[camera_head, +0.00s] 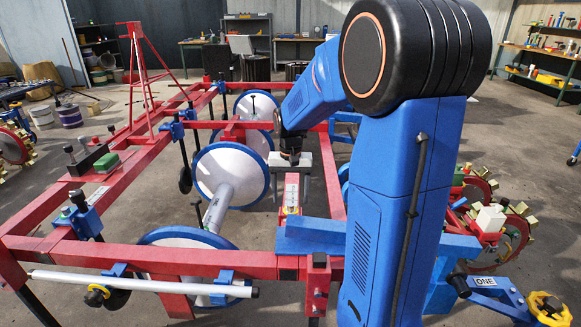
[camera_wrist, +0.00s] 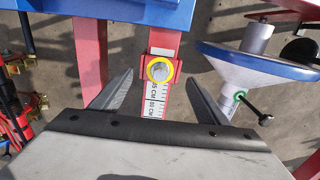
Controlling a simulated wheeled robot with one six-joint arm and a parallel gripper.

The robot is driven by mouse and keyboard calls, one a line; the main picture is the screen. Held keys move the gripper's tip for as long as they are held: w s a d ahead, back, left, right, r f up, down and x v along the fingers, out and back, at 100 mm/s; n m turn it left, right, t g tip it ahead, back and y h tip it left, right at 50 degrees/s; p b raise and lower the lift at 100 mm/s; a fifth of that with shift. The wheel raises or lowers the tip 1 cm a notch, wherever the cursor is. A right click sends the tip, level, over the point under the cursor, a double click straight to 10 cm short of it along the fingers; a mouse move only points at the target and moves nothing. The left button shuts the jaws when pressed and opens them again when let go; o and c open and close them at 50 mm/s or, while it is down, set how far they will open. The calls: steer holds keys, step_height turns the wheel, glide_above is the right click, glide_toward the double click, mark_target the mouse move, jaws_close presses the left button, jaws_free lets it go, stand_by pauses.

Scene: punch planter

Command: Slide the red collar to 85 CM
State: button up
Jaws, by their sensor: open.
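The red collar (camera_wrist: 160,41) shows in the wrist view around a red bar, with a yellow-ringed grey round knob (camera_wrist: 160,69) on its face. A white scale (camera_wrist: 155,100) with black CM markings runs along the bar below the knob; its figures are too small to read surely. My gripper (camera_wrist: 160,77) is open, one finger on each side of the bar and knob, apart from both as far as I can see.
A red frame (camera_head: 180,258) with blue clamps surrounds the bar. White discs with blue rims (camera_head: 231,174) stand to the left in the head view. A blue beam (camera_wrist: 110,14) crosses the top of the wrist view. A disc with a knobbed pin (camera_wrist: 265,118) is at right there.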

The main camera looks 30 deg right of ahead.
step_height(320, 180, up, 13)
stand_by(0.4)
stand_by(1.4)
steer(key=s+a+f+n+t, duration=0.1)
steer(key=s+a, duration=0.3)
steer(key=s, duration=0.4)
steer(key=s+a+f+n+t, duration=0.2)
steer(key=s+a, duration=0.3)
steer(key=s, duration=0.4)
steer(key=s+a+f+n+t, duration=0.1)
steer(key=s+a+f+n, duration=0.1)
steer(key=s, duration=0.7)
steer(key=shift+s+a+f+n+t, duration=0.15)
steer(key=shift+a+n+t, duration=0.25)
steer(key=shift+a+n, duration=0.65)
